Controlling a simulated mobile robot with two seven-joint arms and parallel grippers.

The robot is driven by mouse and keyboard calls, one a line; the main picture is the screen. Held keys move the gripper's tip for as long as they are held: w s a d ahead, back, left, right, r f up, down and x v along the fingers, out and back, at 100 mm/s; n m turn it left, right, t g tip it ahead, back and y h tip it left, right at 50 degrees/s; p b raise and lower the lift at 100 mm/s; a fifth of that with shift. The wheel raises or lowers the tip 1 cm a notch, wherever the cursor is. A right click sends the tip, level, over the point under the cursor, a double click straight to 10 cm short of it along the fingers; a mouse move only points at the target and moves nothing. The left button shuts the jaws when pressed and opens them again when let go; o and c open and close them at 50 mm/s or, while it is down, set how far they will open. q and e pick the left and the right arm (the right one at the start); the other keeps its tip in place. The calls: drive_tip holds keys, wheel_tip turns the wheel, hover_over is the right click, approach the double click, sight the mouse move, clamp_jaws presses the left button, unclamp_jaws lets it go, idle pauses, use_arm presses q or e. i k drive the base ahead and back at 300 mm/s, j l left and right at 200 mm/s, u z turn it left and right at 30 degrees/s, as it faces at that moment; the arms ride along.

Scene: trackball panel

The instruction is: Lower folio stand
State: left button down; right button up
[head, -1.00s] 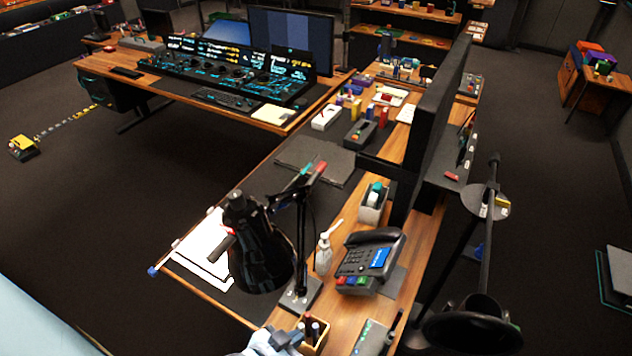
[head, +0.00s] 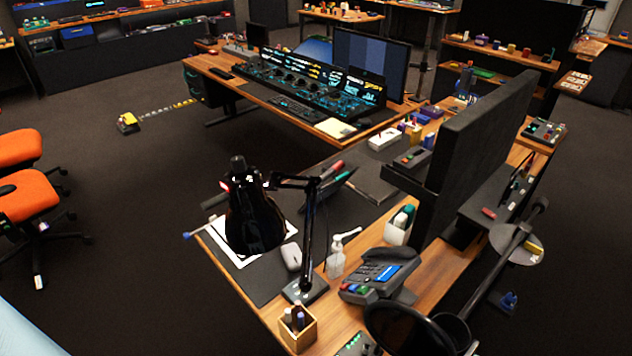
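A dark, tilted panel (head: 338,186) stands on the near desk behind the black lamp's arm, with red and green items at its upper edge. It may be the folio stand, but the lamp partly hides it and I cannot be sure. A flat dark folder or mat (head: 374,181) lies just to its right. Neither of my grippers is in view.
The black desk lamp (head: 252,215) stands in front of the panel, over white paper. A spray bottle (head: 336,258), desk phone (head: 378,272) and pen box (head: 297,328) stand along the near edge. A tall black screen (head: 470,145) rises at right.

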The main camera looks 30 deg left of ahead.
sight(337, 184)
drive_tip(key=i+l+u, duration=0.15)
drive_tip(key=u, duration=0.25)
drive_tip(key=l+u, duration=0.35)
drive_tip(key=i+l+u, duration=0.1)
drive_tip(key=l+u, duration=0.3)
